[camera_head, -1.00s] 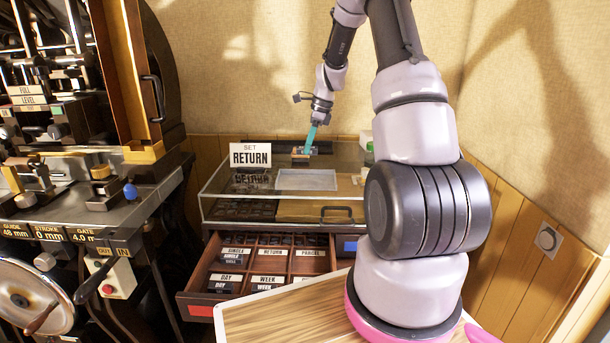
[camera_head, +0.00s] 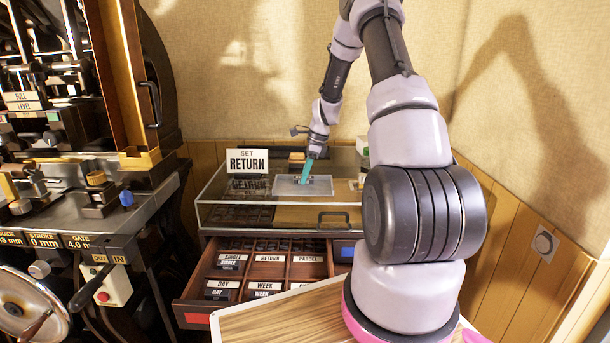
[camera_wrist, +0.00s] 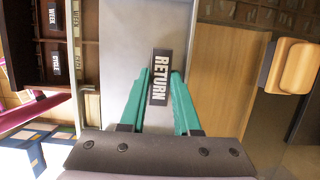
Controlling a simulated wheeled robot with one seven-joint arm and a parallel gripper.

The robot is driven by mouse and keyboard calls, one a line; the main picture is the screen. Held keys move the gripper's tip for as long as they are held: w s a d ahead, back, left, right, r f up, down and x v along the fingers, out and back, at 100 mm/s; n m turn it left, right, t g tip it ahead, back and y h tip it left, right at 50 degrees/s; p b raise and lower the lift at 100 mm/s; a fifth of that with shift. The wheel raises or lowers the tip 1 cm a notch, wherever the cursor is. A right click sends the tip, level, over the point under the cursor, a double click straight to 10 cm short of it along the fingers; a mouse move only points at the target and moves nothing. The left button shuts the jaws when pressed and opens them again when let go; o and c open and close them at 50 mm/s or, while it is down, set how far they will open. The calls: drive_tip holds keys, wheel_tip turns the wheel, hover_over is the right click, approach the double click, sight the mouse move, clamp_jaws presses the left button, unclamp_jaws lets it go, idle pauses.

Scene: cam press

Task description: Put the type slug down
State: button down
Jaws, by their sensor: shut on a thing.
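The type slug (camera_wrist: 159,77) is a small dark block with RETURN in white letters on its face. In the wrist view it lies between the teal fingertips of my gripper (camera_wrist: 161,75), which is shut on it. In the head view my gripper (camera_head: 306,174) points down over the pale grey tray (camera_head: 286,188) on the glass-topped case, with the slug a dark strip at its tips. The tray also fills the wrist view's middle (camera_wrist: 118,35) behind the slug. I cannot tell whether the slug touches the tray.
Below, an open drawer (camera_head: 262,268) holds labelled slugs in compartments. A wooden-topped object (camera_wrist: 292,67) is beside the tray. The press (camera_head: 75,190) stands at the left.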

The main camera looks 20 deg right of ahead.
drive_tip(key=c, duration=0.9)
unclamp_jaws()
drive_tip(key=v, duration=1.2)
drive_tip(key=s+a+r+n+t, duration=0.1)
drive_tip(key=s+a+r+n, duration=0.35)
drive_tip(key=r, duration=0.45)
drive_tip(key=s+a+r+n+t+h, duration=0.1)
drive_tip(key=s+a+r+n, duration=0.3)
drive_tip(key=s+r, duration=0.3)
drive_tip(key=s+a+r+n+t, duration=0.25)
drive_tip(key=s+r+n, duration=0.2)
drive_tip(key=s, duration=0.45)
drive_tip(key=s+a+n, duration=0.1)
drive_tip(key=s+n, duration=0.1)
drive_tip(key=s, duration=0.1)
drive_tip(key=s+a+r+n+t, duration=0.1)
drive_tip(key=s, duration=0.3)
drive_tip(key=s+a+n, duration=0.1)
drive_tip(key=s+n, duration=0.1)
drive_tip(key=s, duration=0.2)
drive_tip(key=shift+s+r+n, duration=0.2)
drive_tip(key=shift+r+n, duration=0.1)
drive_tip(key=shift+r, duration=0.05)
